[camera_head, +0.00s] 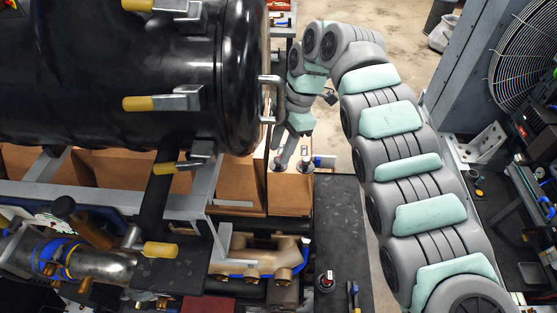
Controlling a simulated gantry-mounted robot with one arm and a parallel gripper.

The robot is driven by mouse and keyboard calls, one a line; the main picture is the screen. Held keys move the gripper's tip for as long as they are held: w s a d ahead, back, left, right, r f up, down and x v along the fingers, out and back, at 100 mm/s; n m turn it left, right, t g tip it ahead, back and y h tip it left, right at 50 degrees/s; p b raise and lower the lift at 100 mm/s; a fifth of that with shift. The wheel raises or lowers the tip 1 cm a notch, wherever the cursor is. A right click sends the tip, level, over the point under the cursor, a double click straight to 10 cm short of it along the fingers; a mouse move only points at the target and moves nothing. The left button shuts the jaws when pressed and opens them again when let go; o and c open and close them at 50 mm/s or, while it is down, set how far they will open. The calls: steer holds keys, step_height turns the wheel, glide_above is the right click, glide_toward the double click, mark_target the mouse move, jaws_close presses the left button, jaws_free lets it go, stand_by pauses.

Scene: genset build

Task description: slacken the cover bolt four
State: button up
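A large black cylindrical tank (110,75) fills the upper left, with a rounded end cover (240,80) at its right. A grey bar handle (271,82) stands out from that end. I cannot single out cover bolt four; any bolts on the end face are turned away from the view. My gripper (281,163) points down just right of and below the cover, near a brown box-like surface. It looks apart from the cover.
Grey clamps with yellow handles (138,104) stick out along the tank. Metal pipework (250,258) lies below, beside a dark bench top (342,220) with small tools. A fan (525,60) and grey post stand at right. Bare floor shows behind my arm.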

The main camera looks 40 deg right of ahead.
steer(key=shift+f+b, duration=1.25)
steer(key=shift+f, duration=0.05)
steer(key=shift+r, duration=0.1)
steer(key=shift+c, duration=0.2)
jaws_close()
steer(key=shift+o, duration=1.4)
jaws_free()
steer(key=p+v, duration=0.3)
steer(key=v, duration=0.7)
steer(key=shift+r, duration=0.35)
